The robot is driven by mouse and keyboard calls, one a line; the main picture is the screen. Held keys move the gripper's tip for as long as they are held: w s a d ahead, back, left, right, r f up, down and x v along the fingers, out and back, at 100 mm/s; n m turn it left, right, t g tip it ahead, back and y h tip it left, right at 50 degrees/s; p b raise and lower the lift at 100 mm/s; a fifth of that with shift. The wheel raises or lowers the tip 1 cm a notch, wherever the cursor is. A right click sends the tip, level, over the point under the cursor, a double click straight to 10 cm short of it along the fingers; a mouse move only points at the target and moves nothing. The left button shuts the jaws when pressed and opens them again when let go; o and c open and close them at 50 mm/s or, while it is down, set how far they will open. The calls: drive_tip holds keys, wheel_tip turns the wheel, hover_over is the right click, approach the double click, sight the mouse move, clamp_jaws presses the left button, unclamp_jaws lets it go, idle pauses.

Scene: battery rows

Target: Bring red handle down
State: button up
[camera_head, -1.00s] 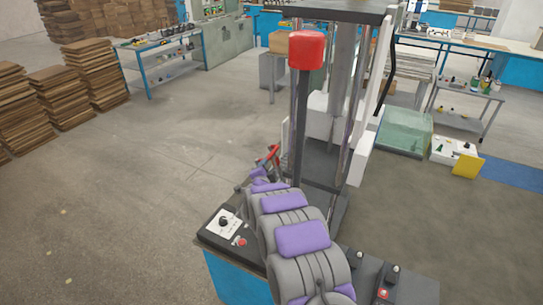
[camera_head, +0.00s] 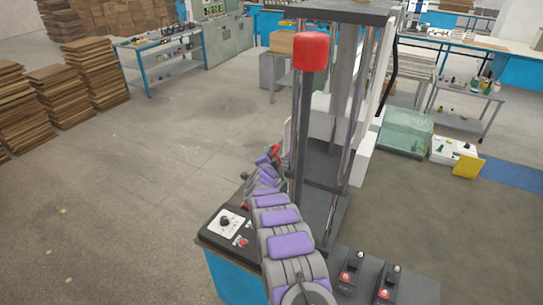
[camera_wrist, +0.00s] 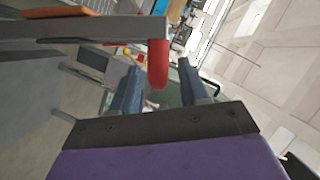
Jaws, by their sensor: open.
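In the wrist view, a red rounded handle (camera_wrist: 158,64) hangs from the end of a grey bar (camera_wrist: 90,29). My gripper (camera_wrist: 161,82) is open, with one blue-grey finger on each side of the handle in the picture. The handle lines up with the gap; I cannot tell whether it is fully between the fingers or touches one. In the head view, a small red part (camera_head: 276,150) shows by the far end of my arm, left of the machine column. My fingers are too small there to make out. A larger red block (camera_head: 311,51) tops a black upright bar.
The machine's chrome post (camera_head: 364,105) and dark frame stand right of my arm. A control box with a dial (camera_head: 227,222) lies left of the arm, and small levers (camera_head: 390,275) lie right. Floor at left is open, before stacked boards (camera_head: 50,95).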

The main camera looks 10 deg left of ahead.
drive_tip(key=shift+w+d, duration=0.2)
drive_tip(key=shift+w, duration=0.25)
drive_tip(key=shift+w+f, duration=0.2)
drive_tip(key=shift+w, duration=0.35)
drive_tip(key=shift+w+d, duration=0.1)
drive_tip(key=shift+w, duration=0.3)
drive_tip(key=shift+a, duration=0.2)
drive_tip(key=shift+c, duration=0.4)
clamp_jaws()
